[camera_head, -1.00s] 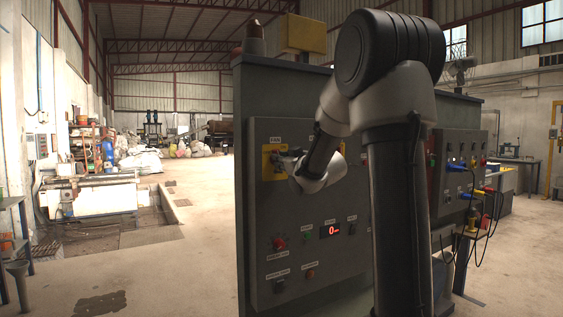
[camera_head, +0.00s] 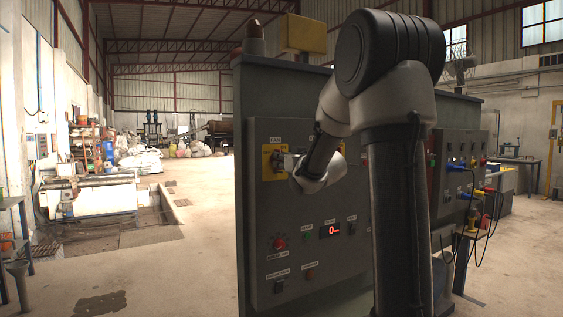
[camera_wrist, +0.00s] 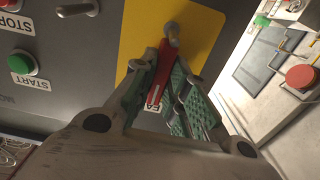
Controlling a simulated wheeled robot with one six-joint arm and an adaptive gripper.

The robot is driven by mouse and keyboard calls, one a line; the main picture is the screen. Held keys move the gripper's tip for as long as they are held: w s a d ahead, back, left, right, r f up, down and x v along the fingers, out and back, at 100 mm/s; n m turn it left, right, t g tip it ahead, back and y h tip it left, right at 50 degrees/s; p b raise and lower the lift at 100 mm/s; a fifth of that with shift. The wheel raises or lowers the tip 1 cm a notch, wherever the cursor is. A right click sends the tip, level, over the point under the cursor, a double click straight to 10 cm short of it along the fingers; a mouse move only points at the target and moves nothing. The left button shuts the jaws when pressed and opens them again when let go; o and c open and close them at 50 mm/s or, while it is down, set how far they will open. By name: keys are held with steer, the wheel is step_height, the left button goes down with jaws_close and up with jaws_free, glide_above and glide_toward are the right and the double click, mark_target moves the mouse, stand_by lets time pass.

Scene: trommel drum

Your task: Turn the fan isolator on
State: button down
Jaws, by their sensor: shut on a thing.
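The fan isolator is a yellow plate (camera_head: 267,165) with a FAN label above it, on the upper left of the grey control panel. In the wrist view the yellow plate (camera_wrist: 205,28) carries a red handle (camera_wrist: 160,78) near a grey pivot. My gripper (camera_head: 280,163) is at the front of the plate and hides most of the handle in the head view. In the wrist view my gripper (camera_wrist: 170,80) is shut on the red handle, with green-padded fingers on either side. The handle's exact position mark cannot be read.
A green START button (camera_wrist: 22,62) and a toggle (camera_wrist: 78,9) sit beside the plate in the wrist view. Lower on the panel are a red knob (camera_head: 279,243) and a red display (camera_head: 330,230). Open floor lies left of the cabinet.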

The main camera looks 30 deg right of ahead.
steer(key=shift+f, duration=0.15)
steer(key=c, duration=1.4)
jaws_free()
steer(key=shift+s, duration=0.1)
steer(key=s, duration=1.1)
steer(key=shift+s+d, duration=0.2)
steer(key=shift+s, duration=0.2)
